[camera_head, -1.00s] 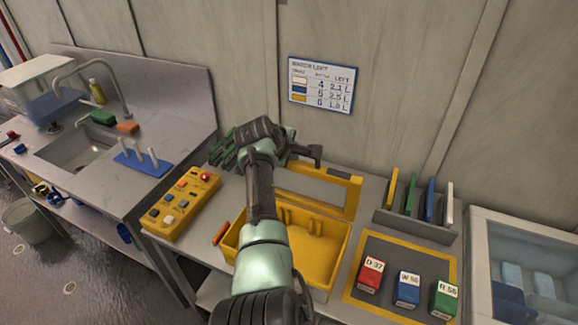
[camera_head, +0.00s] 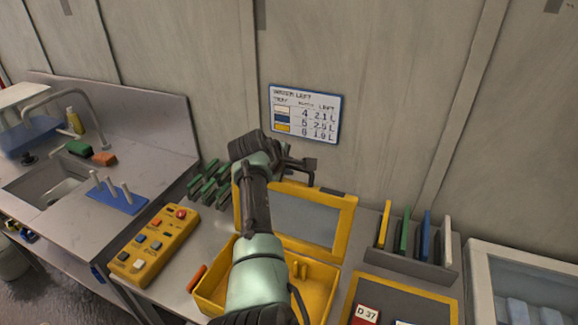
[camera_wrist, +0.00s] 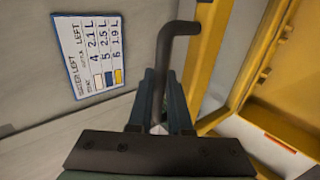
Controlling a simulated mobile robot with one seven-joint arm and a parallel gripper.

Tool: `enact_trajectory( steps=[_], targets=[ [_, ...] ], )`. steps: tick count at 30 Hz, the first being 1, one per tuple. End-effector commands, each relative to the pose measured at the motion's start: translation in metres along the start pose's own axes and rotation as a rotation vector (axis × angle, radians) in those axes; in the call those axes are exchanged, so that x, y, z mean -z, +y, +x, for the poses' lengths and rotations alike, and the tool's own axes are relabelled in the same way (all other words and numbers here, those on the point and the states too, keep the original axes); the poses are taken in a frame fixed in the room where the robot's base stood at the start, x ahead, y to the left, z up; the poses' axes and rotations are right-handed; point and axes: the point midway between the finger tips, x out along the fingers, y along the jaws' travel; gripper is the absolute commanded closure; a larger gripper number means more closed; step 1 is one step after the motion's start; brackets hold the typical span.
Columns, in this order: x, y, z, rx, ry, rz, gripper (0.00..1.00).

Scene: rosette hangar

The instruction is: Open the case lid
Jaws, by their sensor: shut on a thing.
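The yellow case (camera_head: 210,290) sits open on the bench, partly hidden behind my arm. Its lid (camera_head: 345,225), a yellow frame around a grey panel, stands raised along the case's back edge. My gripper (camera_head: 290,163) is at the lid's upper edge, shut on the dark bent handle (camera_head: 309,168). In the wrist view, the fingers (camera_wrist: 160,108) close around the handle (camera_wrist: 168,45), which bends off to the right. The yellow lid frame (camera_wrist: 212,45) and the case interior (camera_wrist: 285,70) show to the right there.
A yellow button box (camera_head: 155,245) and an orange item (camera_head: 196,278) lie left of the case. A green rack (camera_head: 208,185) stands behind. A grey holder (camera_head: 400,250) with coloured plates is on the right. The wall with a posted chart (camera_head: 305,113) is close behind the lid.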

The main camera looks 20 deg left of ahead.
Motion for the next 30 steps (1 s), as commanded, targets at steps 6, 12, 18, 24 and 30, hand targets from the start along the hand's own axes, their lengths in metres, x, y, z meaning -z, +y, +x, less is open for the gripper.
enact_trajectory(
  steps=[6, 12, 18, 24, 30],
  targets=[
    [-0.001, -0.001, 0.001, 0.002, -0.002, 0.001, 1.0],
    [-0.001, -0.001, 0.0, 0.002, -0.002, 0.001, 0.54],
    [-0.001, -0.002, 0.001, 0.003, -0.002, 0.0, 0.54],
    [0.0, -0.002, -0.004, 0.003, -0.001, 0.0, 0.54],
    [0.0, -0.001, -0.02, 0.001, 0.001, -0.001, 0.54]
  ],
)
